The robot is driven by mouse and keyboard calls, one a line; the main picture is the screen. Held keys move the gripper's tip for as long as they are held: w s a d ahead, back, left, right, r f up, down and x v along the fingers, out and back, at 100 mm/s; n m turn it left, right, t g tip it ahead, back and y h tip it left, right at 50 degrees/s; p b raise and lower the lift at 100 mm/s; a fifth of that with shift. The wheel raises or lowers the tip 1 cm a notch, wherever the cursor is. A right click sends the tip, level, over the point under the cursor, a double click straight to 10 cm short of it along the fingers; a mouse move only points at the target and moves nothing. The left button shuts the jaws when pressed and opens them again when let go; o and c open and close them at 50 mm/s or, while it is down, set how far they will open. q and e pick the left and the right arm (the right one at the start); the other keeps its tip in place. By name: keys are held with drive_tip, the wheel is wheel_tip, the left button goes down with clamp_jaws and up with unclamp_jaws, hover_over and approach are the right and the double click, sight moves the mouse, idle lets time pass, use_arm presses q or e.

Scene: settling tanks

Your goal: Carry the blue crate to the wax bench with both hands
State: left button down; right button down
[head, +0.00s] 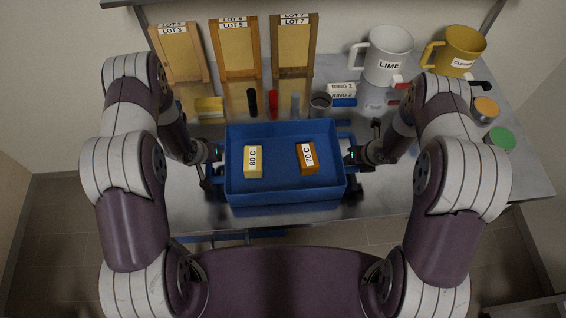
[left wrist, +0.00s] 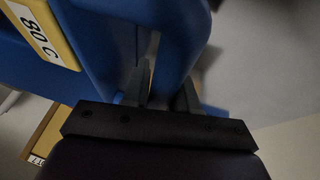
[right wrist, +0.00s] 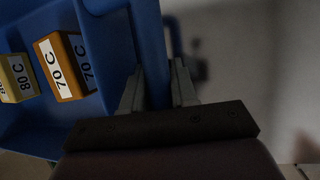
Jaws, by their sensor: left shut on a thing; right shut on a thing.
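The blue crate (head: 284,199) is in the middle of the head view, at the front of the metal bench (head: 400,205). Inside it lie a pale yellow block labelled 80 C (head: 253,161) and an orange-brown block labelled 70 C (head: 307,158). My left gripper (head: 217,153) is shut on the crate's left side; in the left wrist view its fingers (left wrist: 160,88) clasp the blue wall. My right gripper (head: 350,155) is shut on the right side; in the right wrist view its fingers (right wrist: 158,85) straddle the blue wall. I cannot tell whether the crate touches the bench.
Wooden frames with lot labels (head: 237,50) stand at the back left. Behind the crate are small coloured cylinders (head: 273,103) and a grey cup (head: 320,105). A white LIME mug (head: 385,55) and a yellow mug (head: 458,48) stand back right. Orange-lidded (head: 487,107) and green-lidded jars (head: 502,139) are at right.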

use_arm(q)
drive_tip(key=shift+w+r, duration=0.1)
drive_tip(key=shift+r, duration=0.05)
use_arm(e)
drive_tip(key=shift+w+r, duration=0.1)
drive_tip(key=shift+r, duration=0.05)
idle(0.6)
